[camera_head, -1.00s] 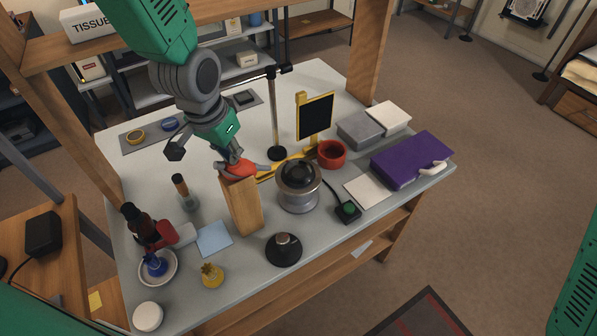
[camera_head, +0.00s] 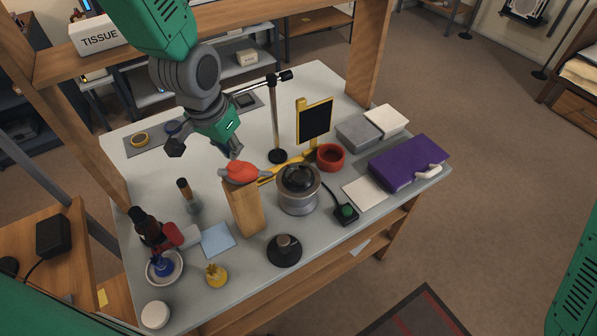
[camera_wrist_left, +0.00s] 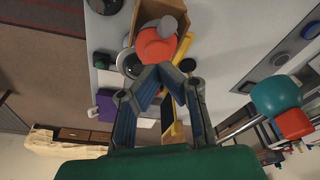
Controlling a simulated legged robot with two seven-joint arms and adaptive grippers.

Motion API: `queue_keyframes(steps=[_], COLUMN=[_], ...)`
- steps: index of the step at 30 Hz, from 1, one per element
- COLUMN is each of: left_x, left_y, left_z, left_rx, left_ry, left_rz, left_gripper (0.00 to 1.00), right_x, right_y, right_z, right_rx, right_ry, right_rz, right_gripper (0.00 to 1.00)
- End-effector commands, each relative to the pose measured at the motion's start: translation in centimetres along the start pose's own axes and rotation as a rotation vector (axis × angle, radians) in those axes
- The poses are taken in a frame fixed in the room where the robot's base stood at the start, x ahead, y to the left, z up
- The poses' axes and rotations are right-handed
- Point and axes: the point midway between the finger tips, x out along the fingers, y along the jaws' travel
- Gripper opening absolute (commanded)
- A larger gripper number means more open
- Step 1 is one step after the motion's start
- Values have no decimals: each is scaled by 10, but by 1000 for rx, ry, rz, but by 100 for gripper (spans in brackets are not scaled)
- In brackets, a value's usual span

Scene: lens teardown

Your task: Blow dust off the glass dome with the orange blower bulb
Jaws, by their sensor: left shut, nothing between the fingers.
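The dark glass dome (camera_head: 298,177) sits on a round metal base just right of the block. My left gripper (camera_head: 232,152) is shut and empty, just above and behind the bulb. In the left wrist view, the left fingertips (camera_wrist_left: 156,70) come together close by the bulb (camera_wrist_left: 155,46); contact cannot be told. The dome (camera_wrist_left: 130,66) shows partly there, beside the block. My right gripper is not in view.
A yellow-framed black panel (camera_head: 315,119), a thin stand (camera_head: 276,120) and a red bowl (camera_head: 331,156) stand behind the dome. A black switch box with a green button (camera_head: 346,213) is to its right.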

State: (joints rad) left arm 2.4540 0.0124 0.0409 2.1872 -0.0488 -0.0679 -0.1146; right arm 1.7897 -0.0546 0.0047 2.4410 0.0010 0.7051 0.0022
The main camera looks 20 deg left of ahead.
Motion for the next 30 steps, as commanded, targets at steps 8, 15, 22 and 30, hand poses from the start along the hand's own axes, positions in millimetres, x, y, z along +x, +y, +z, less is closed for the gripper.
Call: queue_keyframes(steps=[8, 15, 22, 30], left_x=[1, -11, -34, -48], left_y=[0, 0, 0, 0], left_z=[0, -3, -8, -10], left_rx=[0, 0, 0, 0], left_ry=[0, 3, 3, 1], left_rz=[0, 0, -1, 0], left_gripper=[0, 0, 0, 0], right_x=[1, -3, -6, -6], right_y=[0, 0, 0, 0], right_z=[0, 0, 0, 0], right_rx=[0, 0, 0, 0], right_ry=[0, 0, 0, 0], right_rz=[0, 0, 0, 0], right_gripper=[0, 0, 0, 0])
